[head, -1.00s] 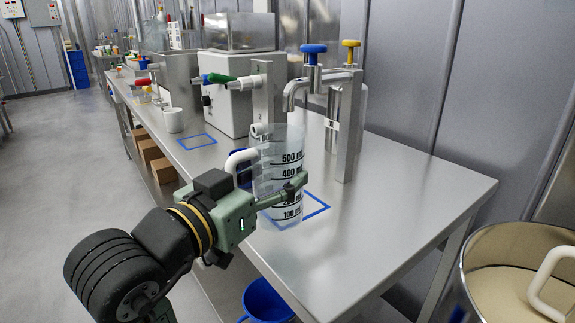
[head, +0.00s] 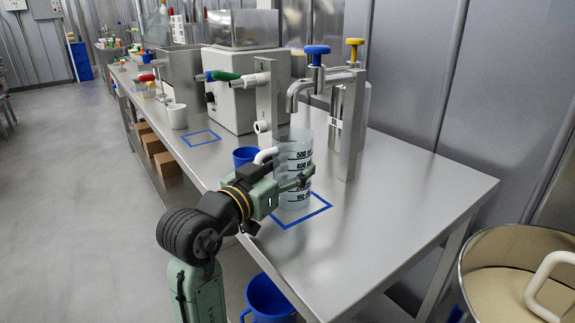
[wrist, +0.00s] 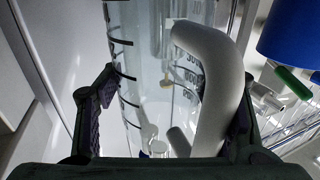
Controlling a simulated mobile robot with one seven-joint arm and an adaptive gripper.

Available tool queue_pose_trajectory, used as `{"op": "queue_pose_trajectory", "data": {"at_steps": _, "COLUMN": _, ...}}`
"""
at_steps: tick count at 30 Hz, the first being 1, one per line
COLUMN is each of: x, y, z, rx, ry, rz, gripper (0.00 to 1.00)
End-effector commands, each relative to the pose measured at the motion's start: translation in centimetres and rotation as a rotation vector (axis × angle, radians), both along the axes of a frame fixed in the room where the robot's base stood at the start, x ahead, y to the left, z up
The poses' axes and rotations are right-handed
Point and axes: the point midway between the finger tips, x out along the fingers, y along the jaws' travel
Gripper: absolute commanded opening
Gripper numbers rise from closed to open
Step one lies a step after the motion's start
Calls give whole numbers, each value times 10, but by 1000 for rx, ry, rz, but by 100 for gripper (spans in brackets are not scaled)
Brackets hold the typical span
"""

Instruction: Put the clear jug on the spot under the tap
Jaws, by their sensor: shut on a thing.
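The clear jug (head: 296,160) has black volume marks and a white handle (wrist: 216,85). My gripper (head: 292,187) is shut on the clear jug, with a finger along its side in the head view. The jug is upright over the blue square outline (head: 322,211) on the steel bench. I cannot tell whether its base touches the bench. The metal tap (head: 297,92) with a blue knob (head: 315,55) has its spout just above the jug's top. In the wrist view the jug and its handle fill the space between the fingers.
A blue mug (head: 244,156) stands behind the jug, close to its left. A second blue outline (head: 201,138) and a white mug (head: 177,116) are farther back. A large pot (head: 480,262) is at the lower right. The bench's right part is clear.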

Motion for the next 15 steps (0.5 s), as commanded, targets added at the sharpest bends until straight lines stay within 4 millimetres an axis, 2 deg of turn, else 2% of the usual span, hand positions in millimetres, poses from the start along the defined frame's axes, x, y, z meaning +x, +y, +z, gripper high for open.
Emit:
{"op": "queue_pose_trajectory", "data": {"at_steps": 9, "x": 0, "y": 0, "z": -5, "rx": -1, "ry": -1, "rz": 0, "gripper": 31}}
{"op": "queue_pose_trajectory", "data": {"at_steps": 10, "x": 0, "y": 0, "z": -5, "rx": 0, "ry": 0, "rz": 0, "gripper": 62}}
{"op": "queue_pose_trajectory", "data": {"at_steps": 15, "x": 0, "y": 0, "z": -3, "rx": 0, "ry": 0, "rz": 0, "gripper": 73}}
